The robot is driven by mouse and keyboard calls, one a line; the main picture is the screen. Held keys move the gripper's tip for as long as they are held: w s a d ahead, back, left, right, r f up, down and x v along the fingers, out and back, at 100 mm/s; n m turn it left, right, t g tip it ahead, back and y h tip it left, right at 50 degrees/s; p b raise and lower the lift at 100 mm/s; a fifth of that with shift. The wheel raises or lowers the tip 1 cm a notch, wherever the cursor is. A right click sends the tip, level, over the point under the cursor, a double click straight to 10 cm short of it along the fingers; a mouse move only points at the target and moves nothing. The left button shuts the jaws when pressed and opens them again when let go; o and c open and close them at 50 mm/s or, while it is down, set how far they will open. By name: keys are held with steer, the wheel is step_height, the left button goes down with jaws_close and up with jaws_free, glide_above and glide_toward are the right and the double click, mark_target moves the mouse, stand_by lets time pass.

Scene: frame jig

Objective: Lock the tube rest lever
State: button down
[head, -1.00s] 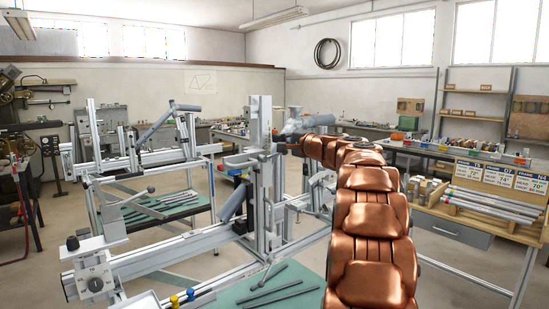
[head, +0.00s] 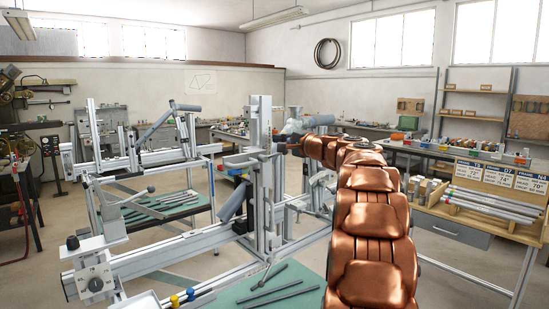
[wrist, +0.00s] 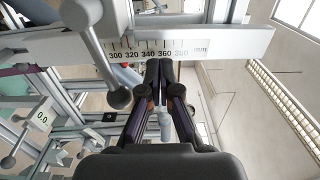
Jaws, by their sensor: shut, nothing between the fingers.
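A grey lever with a round hub and a ball end (wrist: 104,55) hangs in front of the scale rail in the wrist view, left of my fingers. I cannot tell from its angle whether it is locked. My gripper (wrist: 159,65) is shut and empty, with its fingertips just below the millimetre scale (wrist: 160,48), near the 340 to 360 marks. The lever's ball end lies to the left of the fingertips, with a visible gap in the picture. In the head view my gripper is small beside the upright post (head: 260,125) of the jig, and the lever is hard to make out there.
The jig's long beam (head: 165,252) runs to the front left, above a green tray (head: 235,292) with loose tubes. A second lever (wrist: 16,150) and a 0.0 readout (wrist: 42,118) show at the wrist view's left. A bench with tubes (head: 490,205) stands right.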

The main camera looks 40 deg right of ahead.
steer(key=shift+d+f+b, duration=0.35)
steer(key=shift+d+f, duration=0.2)
steer(key=shift+f, duration=0.3)
steer(key=shift+d+f+b, duration=0.35)
steer(key=shift+f+b, duration=0.2)
steer(key=shift+f, duration=0.2)
steer(key=shift+d+f+b, duration=0.15)
steer(key=shift+f+b, duration=0.5)
steer(key=shift+f, duration=0.05)
steer(key=shift+f+b, duration=0.7)
steer(key=shift+f, duration=0.1)
stand_by(0.3)
